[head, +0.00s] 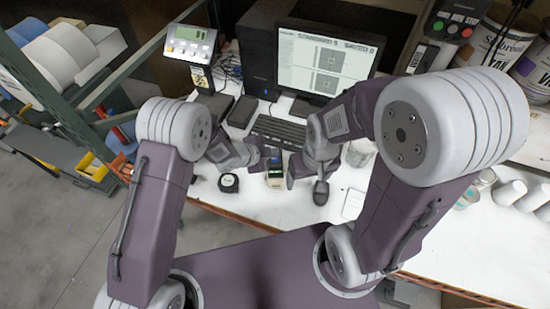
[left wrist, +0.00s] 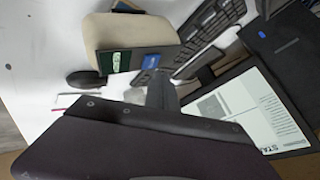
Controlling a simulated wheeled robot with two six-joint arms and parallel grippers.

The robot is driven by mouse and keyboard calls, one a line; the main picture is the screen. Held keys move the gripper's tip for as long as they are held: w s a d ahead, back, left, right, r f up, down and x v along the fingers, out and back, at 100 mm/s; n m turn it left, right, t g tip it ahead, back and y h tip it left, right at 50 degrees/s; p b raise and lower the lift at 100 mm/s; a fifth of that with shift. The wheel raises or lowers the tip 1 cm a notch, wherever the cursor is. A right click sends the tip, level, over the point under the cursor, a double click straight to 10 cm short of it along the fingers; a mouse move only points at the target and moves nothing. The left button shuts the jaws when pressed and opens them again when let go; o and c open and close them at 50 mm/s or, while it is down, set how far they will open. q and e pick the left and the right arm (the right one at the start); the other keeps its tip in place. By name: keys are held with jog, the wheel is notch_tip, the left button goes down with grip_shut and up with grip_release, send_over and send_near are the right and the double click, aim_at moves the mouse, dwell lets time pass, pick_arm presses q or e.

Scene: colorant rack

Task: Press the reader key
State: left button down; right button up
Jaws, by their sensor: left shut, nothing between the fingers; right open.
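A small reader (head: 275,181) sits on the white bench in front of the keyboard in the head view. In the left wrist view, I take the beige body with a dark, green-marked panel (left wrist: 115,62) and a blue patch beside it to be the reader. My left gripper (head: 268,157) is shut and empty, just behind the reader in the head view. Its dark fingers (left wrist: 162,88) point near the blue patch; I cannot tell whether they touch. My right gripper (head: 306,184) is open and points down to the right of the reader.
A keyboard (head: 278,131), monitor (head: 325,65) and black computer tower (head: 258,50) stand behind. A tape measure (head: 228,183) lies left of the reader. A scale display (head: 190,42) stands at the back left. Small pots (head: 509,193) stand at right. Bare bench lies in front.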

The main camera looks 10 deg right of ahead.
aim_at(273, 160)
dwell(0.8)
pick_arm(q)
jog(key=shift+f+b, duration=0.4)
jog(key=shift+b, duration=0.05)
jog(key=shift+f+b, duration=0.35)
jog(key=shift+f, duration=0.05)
jog(key=shift+r, duration=0.1)
dwell(0.5)
jog(key=shift+r+p, duration=0.65)
jog(key=shift+r, duration=0.05)
notch_tip(273, 160, up, 5)
jog(key=p, duration=0.4)
jog(key=shift+r, duration=0.1)
dwell(0.6)
